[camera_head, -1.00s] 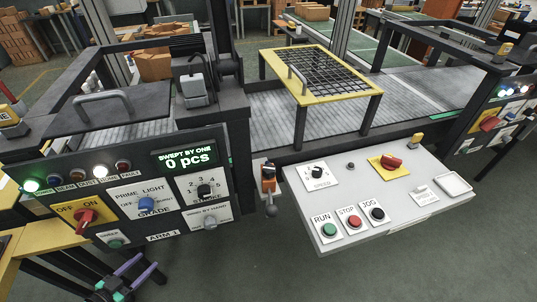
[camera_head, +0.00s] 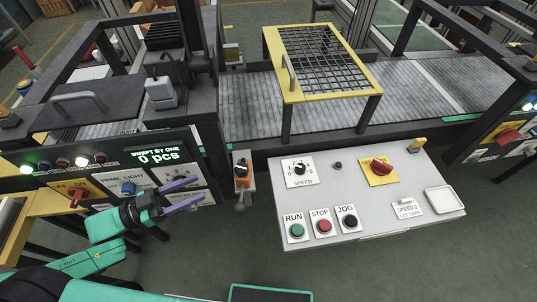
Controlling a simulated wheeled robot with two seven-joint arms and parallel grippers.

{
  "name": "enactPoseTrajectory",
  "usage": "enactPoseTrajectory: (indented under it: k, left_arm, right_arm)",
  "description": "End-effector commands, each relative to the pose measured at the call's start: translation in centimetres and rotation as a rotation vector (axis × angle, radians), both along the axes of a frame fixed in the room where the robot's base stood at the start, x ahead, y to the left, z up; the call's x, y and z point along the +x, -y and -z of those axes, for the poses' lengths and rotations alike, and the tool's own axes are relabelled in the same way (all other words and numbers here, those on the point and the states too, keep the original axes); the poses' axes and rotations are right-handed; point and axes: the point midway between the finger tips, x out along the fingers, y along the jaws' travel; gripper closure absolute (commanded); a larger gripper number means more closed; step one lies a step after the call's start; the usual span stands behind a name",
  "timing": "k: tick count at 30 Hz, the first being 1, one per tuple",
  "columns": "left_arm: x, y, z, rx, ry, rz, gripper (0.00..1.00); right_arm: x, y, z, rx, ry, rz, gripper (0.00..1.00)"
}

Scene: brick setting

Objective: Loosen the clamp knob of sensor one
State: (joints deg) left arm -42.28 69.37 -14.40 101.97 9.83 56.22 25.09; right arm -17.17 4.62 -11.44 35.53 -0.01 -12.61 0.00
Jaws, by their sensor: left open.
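My left gripper (camera_head: 200,188) is open and empty, its two purple fingers pointing right. It appears in front of the lower right of the ARM 1 panel, covering part of its dials and switches. Right of its fingertips, an orange and black unit (camera_head: 242,170) is fixed between the two panels, with a grey ball-ended handle (camera_head: 240,207) below it. A grey box-shaped device (camera_head: 160,93) is mounted on the dark frame above the ARM 1 panel. I cannot tell which part is sensor one's clamp knob; no label names it. My right gripper is not in view.
The ARM 1 panel (camera_head: 115,160) shows "0 pcs". A yellow-framed mesh guard (camera_head: 275,60) stands over the conveyor (camera_head: 245,105). Bare floor shows below the desk.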

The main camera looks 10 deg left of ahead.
Motion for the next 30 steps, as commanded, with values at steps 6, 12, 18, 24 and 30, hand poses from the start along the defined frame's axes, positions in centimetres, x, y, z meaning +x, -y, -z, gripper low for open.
enactPoseTrajectory:
  k: [6, 12, 18, 24, 30]
  left_arm:
    - [0.6, 0.8, 0.2, 0.0, 0.002, -0.001, 0.42]
    - [3.2, 4.7, 0.1, -0.002, 0.007, -0.001, 0.42]
    - [5.9, 9.0, -0.1, -0.003, 0.006, -0.003, 0.42]
    - [7.7, 11.8, 0.1, 0.0, 0.002, -0.002, 0.42]
    - [7.9, 12.3, 0.2, 0.003, -0.001, -0.001, 0.42]
  right_arm:
    - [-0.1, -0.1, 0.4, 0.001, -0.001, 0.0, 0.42]
    - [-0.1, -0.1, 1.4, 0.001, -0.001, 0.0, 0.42]
    - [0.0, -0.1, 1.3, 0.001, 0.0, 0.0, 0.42]
    - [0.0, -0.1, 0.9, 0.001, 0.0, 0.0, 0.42]
    - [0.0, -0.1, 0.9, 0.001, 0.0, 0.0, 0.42]
